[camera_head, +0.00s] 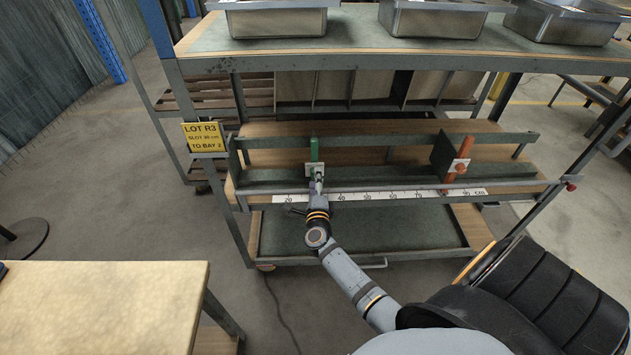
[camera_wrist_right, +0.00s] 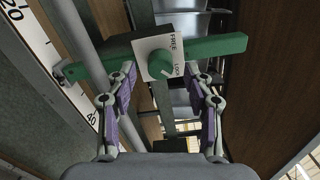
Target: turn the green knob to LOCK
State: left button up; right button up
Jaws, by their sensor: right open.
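The green knob (camera_wrist_right: 160,65) sits on a white plate (camera_wrist_right: 150,48) marked FREE and LOCK, on a green bar (camera_wrist_right: 222,46), in the right wrist view. I cannot tell for sure which mark the knob points at. In the head view the green bar (camera_head: 314,150) stands on the rail at the left part of the shelf, with its white plate (camera_head: 310,169). My right gripper (camera_wrist_right: 161,73) is open, one finger on each side of the knob, with gaps visible. In the head view my right gripper (camera_head: 318,186) partly hides the plate. My left gripper is not in view.
A scale ruler (camera_head: 385,196) runs along the shelf front. A second divider with an orange bar and orange knob (camera_head: 460,168) stands to the right. A yellow LOT R3 sign (camera_head: 204,137) hangs at the left. Metal trays (camera_head: 275,22) stand above; a pale table (camera_head: 100,300) is front left.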

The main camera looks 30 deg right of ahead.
jog(key=v, duration=1.1)
jog(key=shift+s, duration=0.35)
jog(key=shift+a, duration=0.1)
jog(key=s+a+f+n+g+y, duration=0.2)
jog(key=s+f+n+y, duration=0.15)
jog(key=f+n, duration=0.45)
jog(key=s+a+f+n+g+y, duration=0.1)
jog(key=s+a+f+n+y, duration=0.25)
jog(key=f, duration=0.85)
jog(key=s+a+f+n+g+y, duration=0.2)
jog(key=s+f+n, duration=0.4)
jog(key=f, duration=0.4)
jog(key=s+d+f+n+g, duration=0.2)
jog(key=s+f+n+g, duration=0.2)
jog(key=s+f, duration=0.3)
jog(key=s+d+f+n+g, duration=0.3)
jog(key=s+f+n+g, duration=0.2)
jog(key=s, duration=1.3)
jog(key=shift+d+f+n, duration=0.2)
jog(key=shift+f+n, duration=0.15)
jog(key=shift+f, duration=0.5)
